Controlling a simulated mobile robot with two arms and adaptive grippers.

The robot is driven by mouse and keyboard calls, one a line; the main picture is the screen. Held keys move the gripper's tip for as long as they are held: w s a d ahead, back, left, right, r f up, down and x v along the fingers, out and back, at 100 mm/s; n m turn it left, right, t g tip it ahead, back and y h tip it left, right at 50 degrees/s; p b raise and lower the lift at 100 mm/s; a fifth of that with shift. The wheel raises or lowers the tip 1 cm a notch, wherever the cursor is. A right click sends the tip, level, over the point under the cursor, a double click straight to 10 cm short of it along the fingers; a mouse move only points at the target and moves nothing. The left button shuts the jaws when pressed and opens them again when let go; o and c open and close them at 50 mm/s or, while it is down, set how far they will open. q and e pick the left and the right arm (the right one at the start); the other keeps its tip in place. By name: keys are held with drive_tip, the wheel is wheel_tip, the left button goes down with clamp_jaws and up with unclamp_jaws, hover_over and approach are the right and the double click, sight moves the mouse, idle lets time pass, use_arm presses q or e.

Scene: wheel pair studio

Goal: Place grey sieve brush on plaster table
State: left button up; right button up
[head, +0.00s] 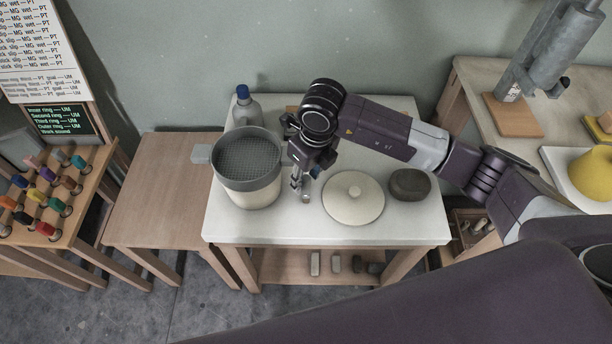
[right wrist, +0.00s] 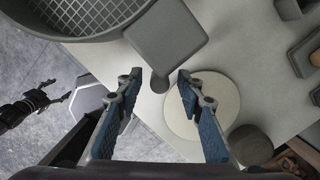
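The plaster table (head: 405,225) has a pale top. In the head view my gripper hides that spot. My right gripper (head: 303,192) points down just right of the sieve. In the right wrist view its fingers (right wrist: 157,77) are apart, with the stem's end between the tips and no clear contact. A dark jointed shape (right wrist: 30,106), probably my left gripper, is low over the floor.
A grey sieve (head: 248,158) sits on a cream bucket (head: 252,195). A round cream lid (head: 353,198), a dark stone (head: 410,185) and a grey bottle (head: 246,106) stand on the table. A bare wooden table (head: 165,190) adjoins at left. The front right tabletop is clear.

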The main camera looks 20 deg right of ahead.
wheel_tip(320, 180, up, 12)
drive_tip(key=s+b, duration=0.1)
drive_tip(key=b, duration=0.1)
drive_tip(key=shift+s+d, duration=0.3)
drive_tip(key=shift+d, duration=0.1)
drive_tip(key=shift+f, duration=0.15)
